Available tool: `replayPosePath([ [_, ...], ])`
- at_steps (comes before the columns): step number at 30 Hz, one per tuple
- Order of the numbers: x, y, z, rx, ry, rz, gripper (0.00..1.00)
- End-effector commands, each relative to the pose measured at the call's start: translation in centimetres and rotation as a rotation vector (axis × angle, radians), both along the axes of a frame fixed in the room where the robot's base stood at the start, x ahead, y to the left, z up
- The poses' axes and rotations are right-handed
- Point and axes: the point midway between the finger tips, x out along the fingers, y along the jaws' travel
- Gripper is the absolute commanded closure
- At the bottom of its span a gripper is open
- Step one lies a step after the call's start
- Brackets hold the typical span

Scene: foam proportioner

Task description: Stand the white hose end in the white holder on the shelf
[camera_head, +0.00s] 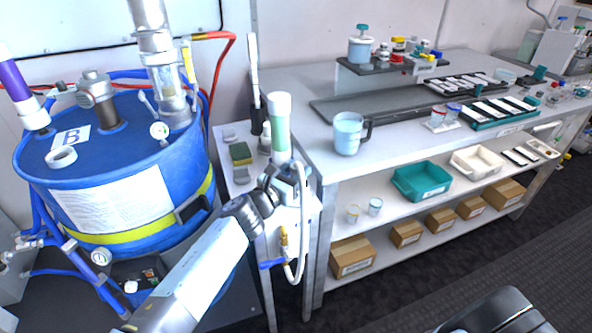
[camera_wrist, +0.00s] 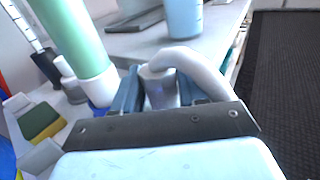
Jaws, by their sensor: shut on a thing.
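My gripper (camera_wrist: 158,88) is shut on the white hose end (camera_wrist: 161,90), a pale short cylinder between its blue-grey fingers. The white hose (camera_wrist: 205,72) bends over to the right from its top. In the head view the hose (camera_head: 302,215) hangs in front of the small shelf. A short white upright piece, which looks like the white holder (camera_head: 265,140), stands on the shelf (camera_head: 231,133) behind the green tube; it also shows in the wrist view (camera_wrist: 72,88), left of my gripper. The tube partly hides it, and its opening cannot be made out.
A green tube with white ends (camera_head: 280,125) rises close beside my gripper. A black holder with a tall wand (camera_head: 254,85) and a green-yellow sponge (camera_head: 240,153) are on the shelf. A blue drum (camera_head: 160,160) stands left; a bench with a jug (camera_head: 347,133) stands right.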

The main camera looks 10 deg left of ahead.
Motion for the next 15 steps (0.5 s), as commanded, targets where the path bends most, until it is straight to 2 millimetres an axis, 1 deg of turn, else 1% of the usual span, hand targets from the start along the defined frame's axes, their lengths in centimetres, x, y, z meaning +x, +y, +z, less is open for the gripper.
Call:
replayPosePath([
  [8,0.00,0.00,-0.45,0.000,0.000,0.000,1.00],
  [9,0.00,0.00,-0.49,0.000,0.000,0.000,0.57],
  [12,0.00,0.00,-0.47,0.000,0.000,0.000,0.48],
  [15,0.00,0.00,-0.47,0.000,0.000,0.000,0.47],
])
